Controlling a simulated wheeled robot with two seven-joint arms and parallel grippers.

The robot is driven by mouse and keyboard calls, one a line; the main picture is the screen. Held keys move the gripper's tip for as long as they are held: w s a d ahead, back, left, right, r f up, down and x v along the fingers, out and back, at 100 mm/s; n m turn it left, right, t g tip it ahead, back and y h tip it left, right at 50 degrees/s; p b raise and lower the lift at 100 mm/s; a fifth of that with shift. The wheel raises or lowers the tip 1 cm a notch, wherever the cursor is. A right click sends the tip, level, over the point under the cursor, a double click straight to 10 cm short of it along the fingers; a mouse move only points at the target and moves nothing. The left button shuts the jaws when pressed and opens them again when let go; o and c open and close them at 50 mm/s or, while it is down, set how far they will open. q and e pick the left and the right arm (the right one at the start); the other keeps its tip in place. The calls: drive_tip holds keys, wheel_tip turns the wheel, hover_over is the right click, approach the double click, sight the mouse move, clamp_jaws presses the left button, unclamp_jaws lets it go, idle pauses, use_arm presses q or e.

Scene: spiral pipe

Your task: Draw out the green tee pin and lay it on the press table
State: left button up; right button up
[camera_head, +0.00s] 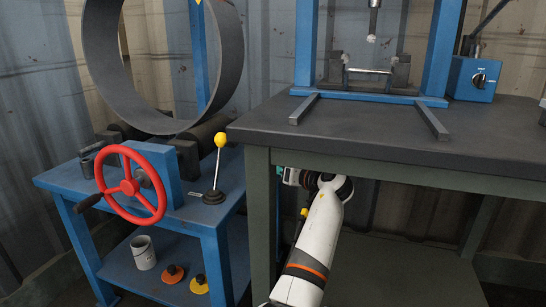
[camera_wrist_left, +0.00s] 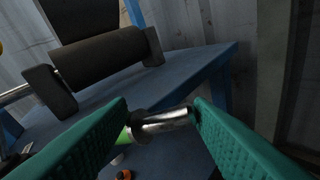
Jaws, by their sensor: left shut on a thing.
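The green tee pin (camera_wrist_left: 165,122) shows in the left wrist view as a bright metal shaft with a small patch of green at its left end. My left gripper (camera_wrist_left: 160,110) is shut on it, with one teal finger at each side; the fingers hide part of the green end. In the head view, my left wrist is below the press table's edge, beside its front left leg. The fingers and the pin are hidden there. The press table (camera_head: 330,150) has a dark top, with bare room along its front. My right gripper is not in view.
The blue roller stand (camera_head: 215,216) with a red handwheel (camera_head: 131,186) and a yellow-knobbed lever (camera_head: 217,165) is left of the press table. The press's feet (camera_head: 434,122) stand on the tabletop. A white can (camera_head: 143,252) is on the stand's lower shelf.

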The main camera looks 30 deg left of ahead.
use_arm(q)
drive_tip(key=s+d+f+p, duration=0.1)
drive_tip(key=s+d, duration=0.1)
drive_tip(key=d, duration=0.4)
drive_tip(key=shift+s+d+f+p, duration=0.35)
drive_tip(key=shift+s+f, duration=0.05)
